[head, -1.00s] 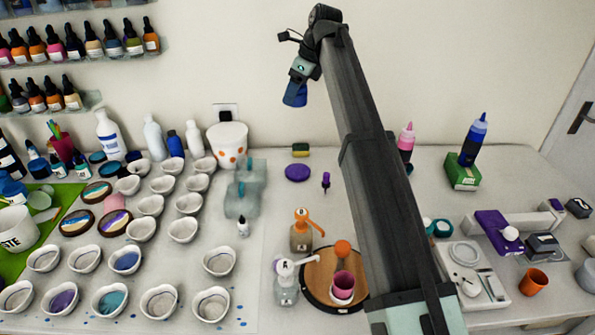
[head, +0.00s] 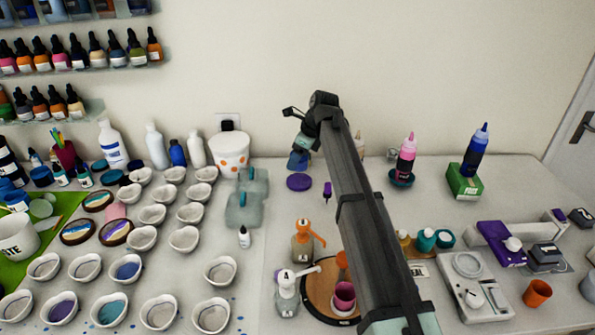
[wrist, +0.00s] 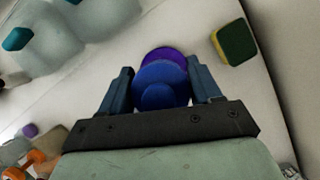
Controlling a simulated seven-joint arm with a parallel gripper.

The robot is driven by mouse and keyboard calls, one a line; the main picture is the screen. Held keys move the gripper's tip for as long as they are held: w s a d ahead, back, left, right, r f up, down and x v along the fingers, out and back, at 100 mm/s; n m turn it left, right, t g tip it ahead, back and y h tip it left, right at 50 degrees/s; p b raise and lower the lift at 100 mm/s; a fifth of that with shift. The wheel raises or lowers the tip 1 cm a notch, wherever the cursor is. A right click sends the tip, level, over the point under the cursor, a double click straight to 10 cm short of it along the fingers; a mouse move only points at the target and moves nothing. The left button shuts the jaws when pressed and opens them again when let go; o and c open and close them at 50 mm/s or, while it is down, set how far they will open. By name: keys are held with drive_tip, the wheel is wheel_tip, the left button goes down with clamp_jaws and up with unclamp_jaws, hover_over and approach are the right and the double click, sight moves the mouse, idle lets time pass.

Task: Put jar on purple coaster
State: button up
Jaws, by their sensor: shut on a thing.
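My gripper (head: 301,150) is shut on a blue jar (head: 298,162) near the back of the table. In the head view the jar shows just above and behind the purple coaster (head: 299,182), which lies flat on the table. In the wrist view the gripper's fingers (wrist: 160,72) sit on both sides of the jar (wrist: 158,92). A strip of the purple coaster (wrist: 164,54) shows past the jar's far edge. The rest of the coaster is hidden there by the jar. I cannot tell whether the jar touches anything below.
A green and yellow sponge (wrist: 234,42) lies close to the coaster. A small purple-capped item (head: 327,190) is right of the coaster. Pump bottles (head: 303,245) stand in front.

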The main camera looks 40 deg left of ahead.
sight(297, 179)
drive_tip(key=shift+f, duration=2.4)
drive_tip(key=shift+f, duration=0.1)
drive_tip(key=o, duration=1.2)
drive_tip(key=v, duration=1.2)
drive_tip(key=shift+d, duration=0.1)
